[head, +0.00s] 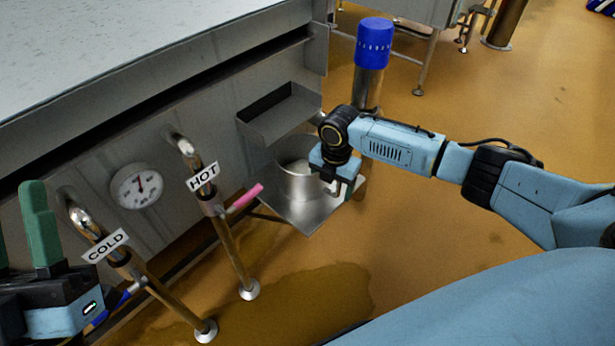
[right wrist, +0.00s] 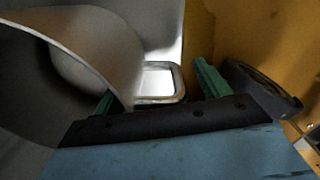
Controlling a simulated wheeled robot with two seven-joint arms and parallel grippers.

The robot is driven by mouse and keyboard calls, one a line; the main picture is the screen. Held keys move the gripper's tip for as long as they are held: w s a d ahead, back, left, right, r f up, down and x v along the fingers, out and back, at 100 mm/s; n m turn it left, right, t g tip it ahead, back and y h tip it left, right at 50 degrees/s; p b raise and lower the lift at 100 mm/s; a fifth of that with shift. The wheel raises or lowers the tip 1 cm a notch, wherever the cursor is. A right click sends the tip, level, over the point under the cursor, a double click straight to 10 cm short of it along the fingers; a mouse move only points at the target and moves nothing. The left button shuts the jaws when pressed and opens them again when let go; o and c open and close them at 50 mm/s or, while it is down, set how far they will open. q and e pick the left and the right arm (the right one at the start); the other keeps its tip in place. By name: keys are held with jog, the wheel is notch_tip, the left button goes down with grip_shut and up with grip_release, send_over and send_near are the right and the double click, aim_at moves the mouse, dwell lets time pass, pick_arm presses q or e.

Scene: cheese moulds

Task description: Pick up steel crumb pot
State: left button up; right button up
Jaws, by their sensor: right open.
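The steel crumb pot (head: 296,184) stands on a steel shelf plate (head: 302,213) beside the vat wall. In the right wrist view the pot's curved wall and rim (right wrist: 85,45) fill the left side. A pale rounded loop (right wrist: 160,101), which looks like the pot's handle, shows between the fingers. My right gripper (head: 342,188) is open at the pot's right side, pointing down; its green fingers stand apart in the right wrist view (right wrist: 155,82). The pot's rim partly hides one finger. My left gripper (head: 22,235) is at the left edge, partly cut off, with green fingers apart.
A small steel tray (head: 280,112) juts from the vat wall above the pot. A blue-topped post (head: 374,45) stands behind my right wrist. HOT (head: 203,177) and COLD (head: 105,245) pipes and a dial (head: 137,186) are left of the pot. Open floor lies to the right.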

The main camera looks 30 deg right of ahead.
jog(key=shift+f, duration=0.35)
jog(key=shift+c, duration=0.4)
jog(key=c, duration=1.5)
jog(key=shift+w+r, duration=0.1)
jog(key=shift+r, duration=0.05)
jog(key=shift+c, duration=0.2)
